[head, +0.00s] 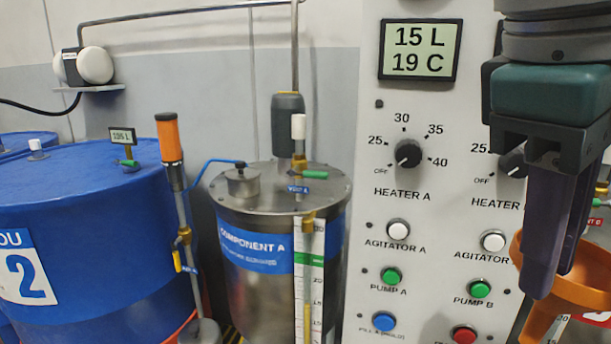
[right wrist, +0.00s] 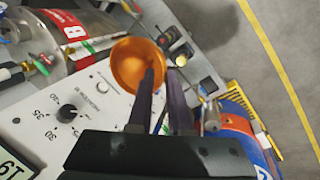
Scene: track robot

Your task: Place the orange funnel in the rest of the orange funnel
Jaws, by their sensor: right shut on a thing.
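The orange funnel (head: 578,287) is at the right edge of the head view, its wide mouth up and its spout pointing down and left, partly cut off. My right gripper (head: 553,278) is shut on the funnel at its rim, in front of the control panel's right side. The right wrist view shows the funnel's bowl (right wrist: 128,62) at the finger ends. I cannot make out the funnel's rest in either view. My left gripper is not in view.
The control panel (head: 375,190) with knobs and buttons stands close behind the gripper. The Component A tank (head: 250,243) and a blue drum (head: 90,230) stand to the left. In the right wrist view, a tank (right wrist: 85,40) marked B stands beside the funnel.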

